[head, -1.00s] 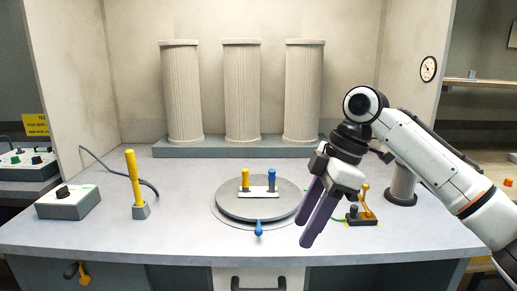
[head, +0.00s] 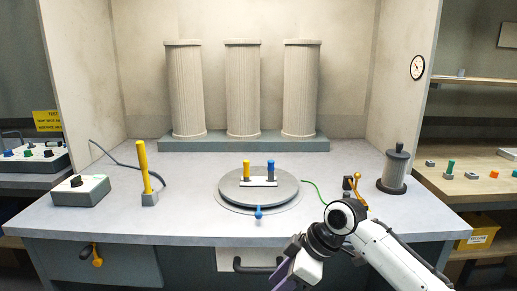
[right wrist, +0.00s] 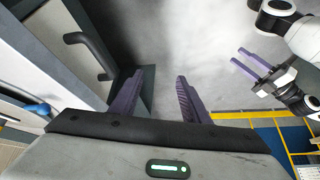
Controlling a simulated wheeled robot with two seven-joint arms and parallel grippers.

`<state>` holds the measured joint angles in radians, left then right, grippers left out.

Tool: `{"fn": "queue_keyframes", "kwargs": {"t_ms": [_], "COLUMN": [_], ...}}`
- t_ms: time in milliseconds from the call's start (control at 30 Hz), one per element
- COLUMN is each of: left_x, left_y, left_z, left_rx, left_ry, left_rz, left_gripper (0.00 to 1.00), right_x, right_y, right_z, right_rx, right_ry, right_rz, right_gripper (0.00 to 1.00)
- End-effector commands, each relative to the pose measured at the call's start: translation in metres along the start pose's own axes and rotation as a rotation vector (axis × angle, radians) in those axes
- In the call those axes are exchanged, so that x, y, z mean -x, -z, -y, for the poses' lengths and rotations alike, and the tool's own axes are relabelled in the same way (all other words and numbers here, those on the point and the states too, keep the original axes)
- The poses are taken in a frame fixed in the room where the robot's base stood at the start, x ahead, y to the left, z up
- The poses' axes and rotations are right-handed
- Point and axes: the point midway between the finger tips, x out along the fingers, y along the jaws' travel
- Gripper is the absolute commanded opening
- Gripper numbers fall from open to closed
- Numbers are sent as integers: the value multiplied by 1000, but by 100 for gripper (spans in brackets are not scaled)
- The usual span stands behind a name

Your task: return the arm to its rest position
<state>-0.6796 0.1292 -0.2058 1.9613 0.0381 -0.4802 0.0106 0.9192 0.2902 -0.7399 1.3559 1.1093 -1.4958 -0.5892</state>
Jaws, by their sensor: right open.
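My right arm (head: 385,255) comes in from the bottom right of the head view. Its gripper (head: 278,284) hangs at the bottom edge, in front of the bench front, with its purple fingers partly cut off. In the right wrist view its two fingers (right wrist: 159,76) are apart with nothing between them, pointing down at the grey floor. My left gripper (right wrist: 236,55) shows at the upper right of the right wrist view, its two purple fingers apart and empty. It is outside the head view.
The grey bench (head: 330,220) holds a round turntable (head: 235,196), a yellow lever (head: 143,165), a control box (head: 80,190) and a dark-topped cylinder (head: 396,170). A wooden side bench (head: 470,190) stands right.

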Motion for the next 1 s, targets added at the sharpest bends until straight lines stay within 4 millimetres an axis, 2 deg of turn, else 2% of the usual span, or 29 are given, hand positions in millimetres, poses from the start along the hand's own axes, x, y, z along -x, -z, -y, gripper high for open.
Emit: {"fn": "queue_keyframes", "kwargs": {"t_ms": [33, 200, 300, 433, 567, 667, 800, 900, 1000], "left_x": [0, -1, -1, 0, 0, 0, 0, -1, -1], "left_y": [-2, -5, -5, -6, -7, -8, -9, -10, -11], "left_z": [0, 1, 1, 2, 2, 3, 4, 5, 5], "left_rx": [1, 2, 3, 5, 6, 7, 7, 8, 8], "left_ry": [0, 1, 2, 3, 4, 5, 7, 7, 8], "left_rz": [3, 7, 6, 5, 6, 5, 4, 6, 8], "left_gripper": [31, 31, 31, 31, 31, 31, 31, 31, 31], "right_x": [-27, -92, -119, -145, -157, -158, -148, -137, -128], "right_y": [-11, -44, -69, -107, -152, -189, -240, -266, -283], "right_z": [11, 37, 54, 80, 109, 134, 169, 190, 204], "right_rx": [-50, -236, -350, -497, -636, -729, -826, -862, -880], "right_ry": [-3, -78, -130, -211, -303, -384, -496, -558, -600], "right_rz": [-29, -132, -185, -240, -278, -293, -298, -294, -290], "right_gripper": [42, 42, 42, 42, 42, 42, 42, 42, 42]}}
